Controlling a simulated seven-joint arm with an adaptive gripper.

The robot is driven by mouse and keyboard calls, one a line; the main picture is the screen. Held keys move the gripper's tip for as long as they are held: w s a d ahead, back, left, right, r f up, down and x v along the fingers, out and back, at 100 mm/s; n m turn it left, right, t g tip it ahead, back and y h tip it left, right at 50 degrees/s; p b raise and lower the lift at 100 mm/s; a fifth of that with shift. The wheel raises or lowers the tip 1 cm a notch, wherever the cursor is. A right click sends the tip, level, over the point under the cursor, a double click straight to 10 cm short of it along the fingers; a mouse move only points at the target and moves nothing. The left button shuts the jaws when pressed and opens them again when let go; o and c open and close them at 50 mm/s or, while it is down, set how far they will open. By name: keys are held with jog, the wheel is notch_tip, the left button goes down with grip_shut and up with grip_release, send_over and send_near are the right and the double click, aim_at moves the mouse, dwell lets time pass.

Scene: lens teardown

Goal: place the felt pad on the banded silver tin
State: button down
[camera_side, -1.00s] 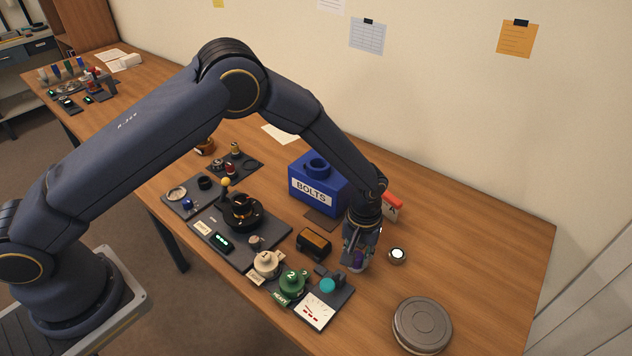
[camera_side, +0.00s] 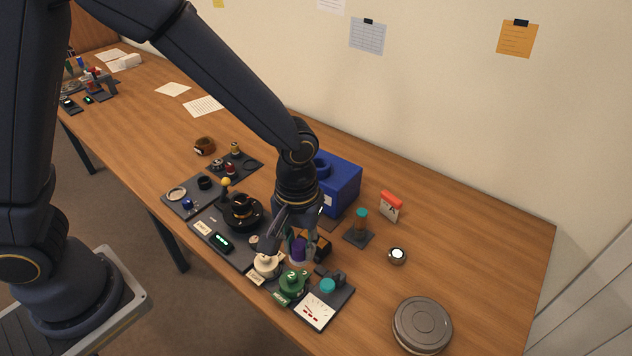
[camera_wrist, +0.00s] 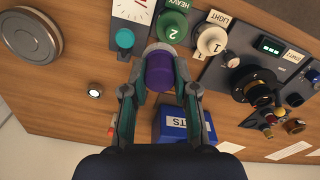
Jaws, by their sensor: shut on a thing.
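A round grey-silver tin (camera_side: 422,325) with a ringed lid lies at the front right of the table; it also shows in the wrist view (camera_wrist: 32,35). My gripper (camera_side: 298,246) is shut on a purple cylinder (camera_wrist: 159,72), which has a pale, glassy rim at its far end. It is over the instrument board near the white and green knobs, away from the tin. I cannot single out the felt pad with certainty. A flat dark brown patch (camera_side: 333,218) lies in front of the blue bolts box, partly hidden by my arm.
The blue bolts box (camera_side: 342,183) stands behind my gripper. A teal-capped vial (camera_side: 361,220) stands on a dark square. A small round white-faced item (camera_side: 397,256) and a red-topped card (camera_side: 390,206) are nearby. The white knob (camera_side: 266,263) and green knob (camera_side: 292,282) are close.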

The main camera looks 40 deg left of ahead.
jog(key=shift+s+r+n, duration=0.2)
jog(key=shift+n, duration=0.1)
jog(key=s+d+r, duration=0.1)
jog(key=d+r, duration=0.1)
jog(key=d, duration=0.3)
send_over(402, 323)
jog(key=shift+m, duration=0.4)
jog(key=f, duration=0.7)
jog(key=shift+s+a+f, duration=0.15)
jog(key=shift+s+a, duration=0.1)
jog(key=shift+w+d+f, duration=0.2)
jog(key=shift+w+f, duration=0.05)
jog(key=shift+f, duration=1.75)
jog(key=shift+f, duration=0.15)
